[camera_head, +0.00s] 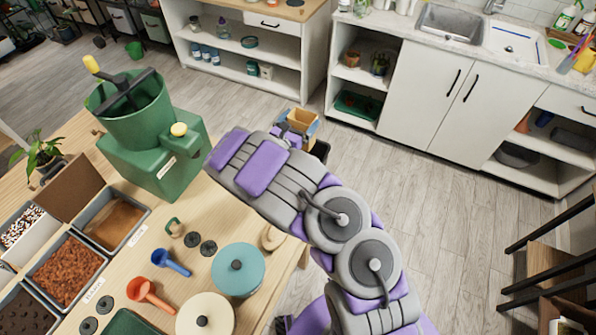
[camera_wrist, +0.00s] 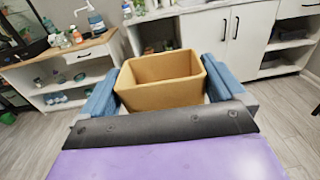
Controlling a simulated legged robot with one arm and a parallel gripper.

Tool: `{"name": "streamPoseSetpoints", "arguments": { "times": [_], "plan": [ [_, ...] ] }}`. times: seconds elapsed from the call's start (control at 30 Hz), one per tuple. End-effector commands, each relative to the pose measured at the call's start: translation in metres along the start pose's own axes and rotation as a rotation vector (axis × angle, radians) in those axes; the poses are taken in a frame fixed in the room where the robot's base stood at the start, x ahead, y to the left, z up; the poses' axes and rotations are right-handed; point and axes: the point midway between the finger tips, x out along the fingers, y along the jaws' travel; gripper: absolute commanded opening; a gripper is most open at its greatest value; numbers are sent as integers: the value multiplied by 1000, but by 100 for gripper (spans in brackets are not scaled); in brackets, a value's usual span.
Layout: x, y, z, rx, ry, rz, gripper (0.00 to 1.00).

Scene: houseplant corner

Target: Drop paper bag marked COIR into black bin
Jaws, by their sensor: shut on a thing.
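My gripper (camera_head: 294,131) is shut on an open-topped tan paper bag (camera_head: 303,117), held past the far right edge of the table. In the wrist view, the bag (camera_wrist: 160,95) sits upright between the blue finger pads of my gripper (camera_wrist: 162,84), and its inside looks empty. No COIR marking shows on the visible sides. A dark edge, which looks like the black bin (camera_head: 321,150), shows just below and right of the bag. My arm hides most of it, so I cannot tell whether the bag is directly over it.
The wooden table (camera_head: 150,235) holds a green machine (camera_head: 165,160), trays of substrate, a teal lidded pot (camera_head: 238,268), a cream lidded pot (camera_head: 205,315) and scoops. White cabinets (camera_head: 425,95) and open shelves stand behind.

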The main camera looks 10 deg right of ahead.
Motion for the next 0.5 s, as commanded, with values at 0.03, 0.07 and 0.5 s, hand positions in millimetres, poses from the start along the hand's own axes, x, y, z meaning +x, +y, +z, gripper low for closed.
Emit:
{"name": "streamPoseSetpoints", "arguments": {
  "times": [0.03,0.07,0.5],
  "plan": [
    [0,0,-4,0,1,0,49],
    [0,0,-5,0,1,0,49],
    [1,-1,-5,1,1,0,100]
  ]
}}
